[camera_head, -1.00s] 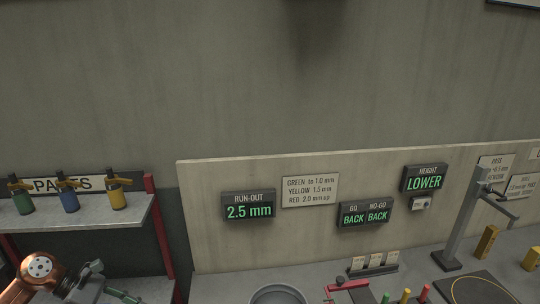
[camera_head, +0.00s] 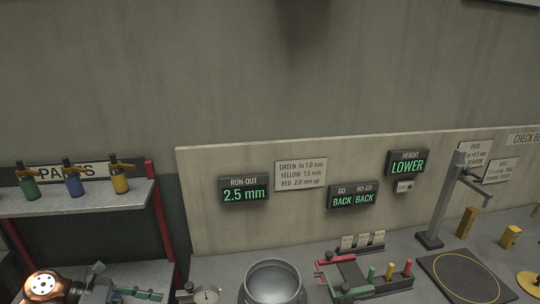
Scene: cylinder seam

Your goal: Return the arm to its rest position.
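My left arm shows at the lower left as a copper-coloured joint at the bottom edge. Grey and green parts beside it (camera_head: 98,284) look like my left gripper, partly cut off and dark. Whether its fingers are open or shut is unclear. A green bar (camera_head: 148,295) shows just right of these parts; I cannot tell whether it is held. My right gripper is not in view. A grey open-topped cylinder (camera_head: 272,284) stands on the bench at bottom centre, its lower part cut off.
A shelf (camera_head: 80,203) with green, blue and yellow bottles is above the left arm. A dial gauge (camera_head: 206,295) is left of the cylinder. A fixture with coloured pegs (camera_head: 352,276), a height stand (camera_head: 438,205) and a round-marked pad (camera_head: 462,278) are to the right. Displays read 2.5 mm, BACK, BACK, LOWER.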

